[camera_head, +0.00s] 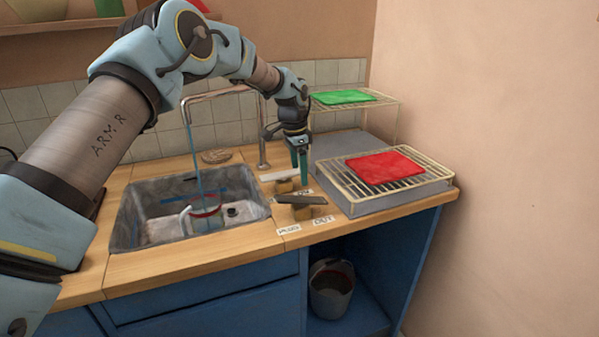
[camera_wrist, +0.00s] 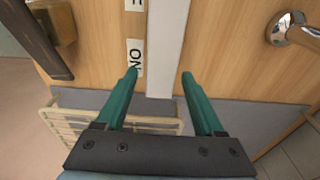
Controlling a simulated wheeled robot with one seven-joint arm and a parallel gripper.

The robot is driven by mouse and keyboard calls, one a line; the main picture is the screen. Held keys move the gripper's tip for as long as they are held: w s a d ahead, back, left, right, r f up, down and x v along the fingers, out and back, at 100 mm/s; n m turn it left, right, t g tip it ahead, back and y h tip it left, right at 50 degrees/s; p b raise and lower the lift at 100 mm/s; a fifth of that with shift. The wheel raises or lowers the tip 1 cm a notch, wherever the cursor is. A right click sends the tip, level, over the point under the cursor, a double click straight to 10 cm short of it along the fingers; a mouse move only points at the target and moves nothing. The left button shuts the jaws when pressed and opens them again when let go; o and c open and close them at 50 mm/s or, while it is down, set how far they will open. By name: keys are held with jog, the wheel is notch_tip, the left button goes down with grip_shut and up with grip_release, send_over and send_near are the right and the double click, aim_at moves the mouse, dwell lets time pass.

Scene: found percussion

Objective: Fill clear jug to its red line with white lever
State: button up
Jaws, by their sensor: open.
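The clear jug (camera_head: 208,223) stands in the sink, its white handle on its left side and a red line round it. A thin blue water stream (camera_head: 195,160) falls from the tap spout toward the jug. The water level is too small to read. The white lever (camera_head: 279,175) lies on the counter right of the sink, near an ON label. My gripper (camera_head: 299,168) is open at the lever's right end. In the wrist view the white lever (camera_wrist: 166,45) runs between the green fingers (camera_wrist: 160,75), with gaps on both sides. I cannot tell their height over it.
A dark lever (camera_head: 300,200) lies in front of the white one, near PLUG and OUT labels. The metal tap (camera_head: 263,140) stands behind. A wire rack (camera_head: 425,192) with a red cloth (camera_head: 385,168) is close on the right. The sink (camera_head: 150,190) lies left.

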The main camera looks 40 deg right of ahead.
notch_tip(320, 180, up, 11)
jog(key=a+b, duration=0.1)
jog(key=b, duration=0.1)
jog(key=shift+w+f, duration=0.2)
dwell(4.8)
notch_tip(320, 180, up, 2)
jog(key=y+p, duration=0.1)
jog(key=p, duration=0.6)
send_over(266, 177)
notch_tip(266, 177, down, 10)
jog(key=p, duration=0.2)
jog(key=shift+f+p, duration=0.1)
jog(key=shift+p, duration=0.3)
grip_shut()
